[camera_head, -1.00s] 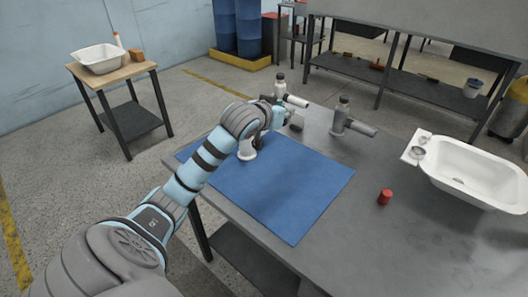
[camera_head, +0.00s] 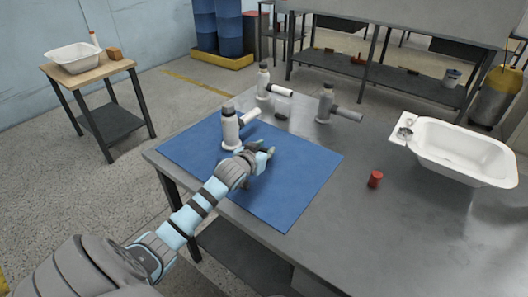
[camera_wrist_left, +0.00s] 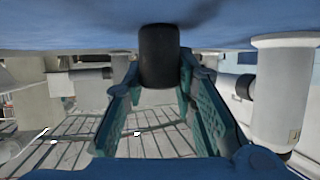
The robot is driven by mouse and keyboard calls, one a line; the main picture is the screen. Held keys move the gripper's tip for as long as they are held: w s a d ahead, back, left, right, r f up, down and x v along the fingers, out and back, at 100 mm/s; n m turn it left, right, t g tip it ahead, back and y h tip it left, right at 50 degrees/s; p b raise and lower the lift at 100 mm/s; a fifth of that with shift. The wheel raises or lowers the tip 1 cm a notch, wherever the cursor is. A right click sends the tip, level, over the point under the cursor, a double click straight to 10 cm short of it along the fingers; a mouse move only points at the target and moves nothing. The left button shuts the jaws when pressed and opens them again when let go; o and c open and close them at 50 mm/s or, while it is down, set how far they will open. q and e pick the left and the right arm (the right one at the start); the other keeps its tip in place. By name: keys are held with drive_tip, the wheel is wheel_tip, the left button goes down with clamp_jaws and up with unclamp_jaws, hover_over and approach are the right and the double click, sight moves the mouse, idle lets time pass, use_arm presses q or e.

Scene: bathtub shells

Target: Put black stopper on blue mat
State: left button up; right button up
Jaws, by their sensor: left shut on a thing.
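The black stopper (camera_wrist_left: 159,55) is a dark cylinder between the fingertips of my left gripper (camera_wrist_left: 160,75) in the wrist view. The gripper is shut on it. In the head view the left gripper (camera_head: 268,152) is over the middle of the blue mat (camera_head: 305,170), and the stopper is hidden by the gripper and arm. The mat's blue surface (camera_wrist_left: 60,40) lies behind the stopper in the wrist view; I cannot tell whether the stopper touches it. My right gripper is not in view.
A white tap body (camera_head: 231,130) stands on the mat just left of the gripper. Two more taps, white (camera_head: 263,85) and grey (camera_head: 325,105), and a small dark piece (camera_head: 281,112) are behind. A red cylinder (camera_head: 375,180) and a white tub (camera_head: 460,148) are right.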

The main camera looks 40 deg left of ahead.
use_arm(q)
drive_tip(key=o, duration=1)
drive_tip(key=shift+o, duration=0.2)
drive_tip(key=shift+r, duration=0.1)
drive_tip(key=shift+s+d+r, duration=0.1)
drive_tip(key=shift+s+r, duration=0.05)
drive_tip(key=shift+s, duration=0.15)
drive_tip(key=p+v, duration=0.4)
drive_tip(key=v, duration=0.7)
drive_tip(key=shift+s+r, duration=0.15)
drive_tip(key=shift+r, duration=0.05)
drive_tip(key=shift+f, duration=0.1)
